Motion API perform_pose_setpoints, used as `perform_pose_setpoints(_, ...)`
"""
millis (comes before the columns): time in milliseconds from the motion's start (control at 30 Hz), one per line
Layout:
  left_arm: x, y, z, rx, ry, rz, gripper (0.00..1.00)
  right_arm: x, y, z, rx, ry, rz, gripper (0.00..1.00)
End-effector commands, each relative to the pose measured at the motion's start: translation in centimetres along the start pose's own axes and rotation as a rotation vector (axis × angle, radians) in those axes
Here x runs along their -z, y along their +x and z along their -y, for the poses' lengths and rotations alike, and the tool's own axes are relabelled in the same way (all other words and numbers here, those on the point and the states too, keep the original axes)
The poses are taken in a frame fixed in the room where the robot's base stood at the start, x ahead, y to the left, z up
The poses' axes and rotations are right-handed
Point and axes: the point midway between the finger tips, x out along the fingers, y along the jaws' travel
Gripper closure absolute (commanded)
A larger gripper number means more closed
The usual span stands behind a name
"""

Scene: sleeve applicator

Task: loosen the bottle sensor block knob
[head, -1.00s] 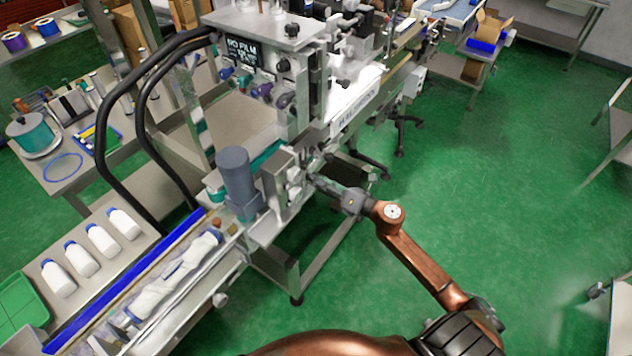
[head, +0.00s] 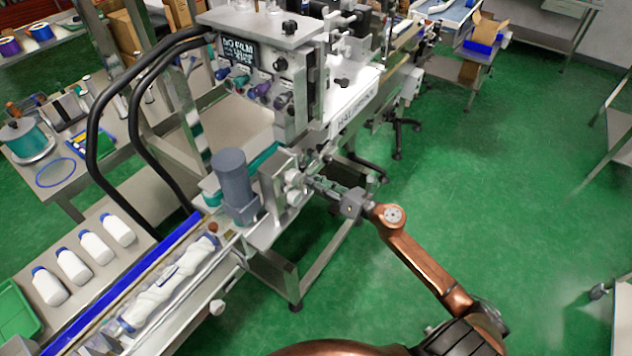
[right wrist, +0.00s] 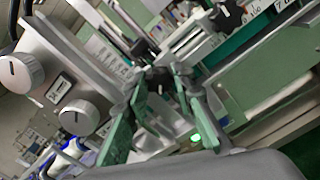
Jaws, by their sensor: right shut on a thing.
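My right gripper (head: 312,182) reaches in from the right to the conveyor side of the labelling machine, just right of a metal block with round pale dials (head: 293,178). In the right wrist view, its green-padded fingers (right wrist: 163,76) come together at their tips around a small dark part, which appears to be the bottle sensor block knob (right wrist: 160,76). The fingertips hide most of the knob, and in the head view it is too small to make out. Two pale dials (right wrist: 75,117) sit left of the fingers in the wrist view. My left gripper is out of view.
A grey motor cylinder (head: 235,180) stands left of the block. A control box (head: 262,75) stands above.

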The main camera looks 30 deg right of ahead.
Motion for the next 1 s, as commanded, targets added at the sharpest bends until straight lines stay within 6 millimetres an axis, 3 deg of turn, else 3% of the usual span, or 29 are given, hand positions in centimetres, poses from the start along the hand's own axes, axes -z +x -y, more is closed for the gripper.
perform_pose_setpoints(267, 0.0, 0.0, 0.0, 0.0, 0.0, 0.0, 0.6, 0.3, 0.0, 0.1, 0.001, 0.002, -0.005, 0.6)
perform_pose_setpoints(633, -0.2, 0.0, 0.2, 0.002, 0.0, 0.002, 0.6, 0.2, -0.6, 0.1, 0.002, 0.003, -0.002, 0.59)
perform_pose_setpoints(767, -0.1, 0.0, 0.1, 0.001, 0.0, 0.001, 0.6, 0.3, -2.5, 0.1, 0.002, 0.004, -0.004, 0.59)
perform_pose_setpoints(1000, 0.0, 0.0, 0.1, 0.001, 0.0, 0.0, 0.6, 0.3, -7.5, 0.1, 0.003, 0.004, -0.004, 0.59)
